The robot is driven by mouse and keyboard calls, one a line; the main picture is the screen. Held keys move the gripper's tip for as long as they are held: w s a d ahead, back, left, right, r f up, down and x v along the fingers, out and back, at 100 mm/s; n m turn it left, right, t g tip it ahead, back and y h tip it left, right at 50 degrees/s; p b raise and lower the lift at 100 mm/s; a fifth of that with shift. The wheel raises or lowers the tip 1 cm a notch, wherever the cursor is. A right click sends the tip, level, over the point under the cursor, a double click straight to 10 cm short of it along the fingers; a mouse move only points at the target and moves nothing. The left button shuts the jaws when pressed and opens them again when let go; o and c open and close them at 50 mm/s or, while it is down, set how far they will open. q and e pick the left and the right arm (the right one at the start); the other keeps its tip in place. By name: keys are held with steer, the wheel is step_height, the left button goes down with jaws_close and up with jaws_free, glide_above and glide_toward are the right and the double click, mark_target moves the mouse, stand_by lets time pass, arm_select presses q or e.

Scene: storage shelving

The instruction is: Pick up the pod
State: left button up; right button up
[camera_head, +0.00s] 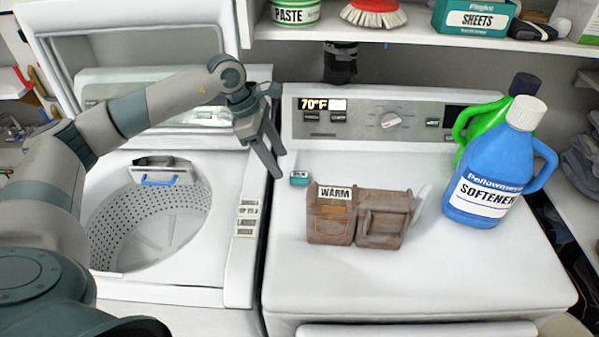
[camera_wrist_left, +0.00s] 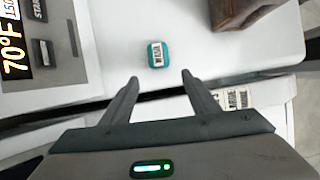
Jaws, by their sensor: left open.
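The pod is a small teal block with a white label (camera_head: 299,178) on the dryer's white top, left of a brown wooden box. It also shows in the left wrist view (camera_wrist_left: 155,54), just beyond and between my fingertips. My left gripper (camera_head: 277,163) is open and empty, its fingers pointing down beside the pod, to its left in the head view. In the left wrist view the gripper (camera_wrist_left: 160,78) has a wide gap between its fingers, and nothing is in it. My right gripper is not in view.
The brown box (camera_head: 383,219) labelled WARM stands right of the pod. A blue softener jug (camera_head: 490,180) and a green jug (camera_head: 470,128) stand further right. The open washer (camera_head: 150,225) is at left. The control panel (camera_head: 365,122) rises behind. The dryer's front top is clear.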

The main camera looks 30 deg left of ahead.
arm_select(q)
steer(key=shift+w+d+p, duration=0.2)
steer(key=shift+w+d, duration=0.1)
steer(key=shift+d, duration=0.45)
steer(key=shift+w+d+p, duration=0.2)
steer(key=shift+w+d, duration=0.1)
steer(key=shift+d, duration=0.4)
steer(key=p+x, duration=0.2)
steer(key=x, duration=0.2)
steer(key=shift+d+f, duration=0.15)
steer(key=shift+f, duration=0.3)
steer(key=c, duration=1.1)
steer(key=shift+w+r, duration=0.1)
steer(key=shift+r, duration=0.05)
